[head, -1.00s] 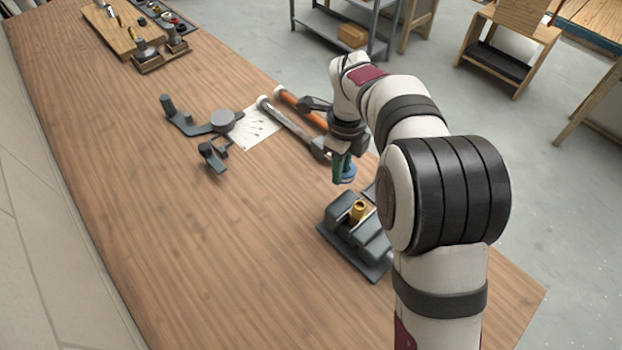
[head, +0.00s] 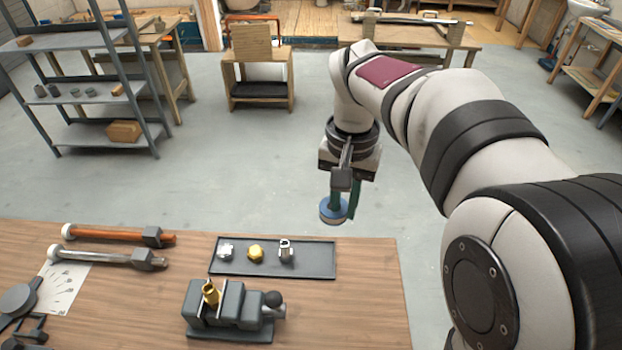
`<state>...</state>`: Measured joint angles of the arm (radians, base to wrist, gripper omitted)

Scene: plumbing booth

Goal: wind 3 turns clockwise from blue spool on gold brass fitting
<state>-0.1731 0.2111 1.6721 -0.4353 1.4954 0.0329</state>
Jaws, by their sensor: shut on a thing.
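A gold brass fitting (head: 210,292) stands up from the jaws of a grey vise (head: 236,308) on the table. My gripper (head: 344,194) points down and is shut on the blue spool (head: 333,210). In the picture the spool shows above and to the right of the vise, against the floor past the table's far edge. It is clear of the fitting. A green part shows beside the spool at the fingers. No tape can be made out on the fitting or between it and the spool.
A dark tray (head: 318,262) behind the vise holds a silver fitting (head: 225,252), a gold piece (head: 255,254) and another silver fitting (head: 286,251). Two pipe wrenches, orange (head: 110,234) and grey (head: 100,257), lie left. Bare tabletop (head: 365,300) lies right of the vise.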

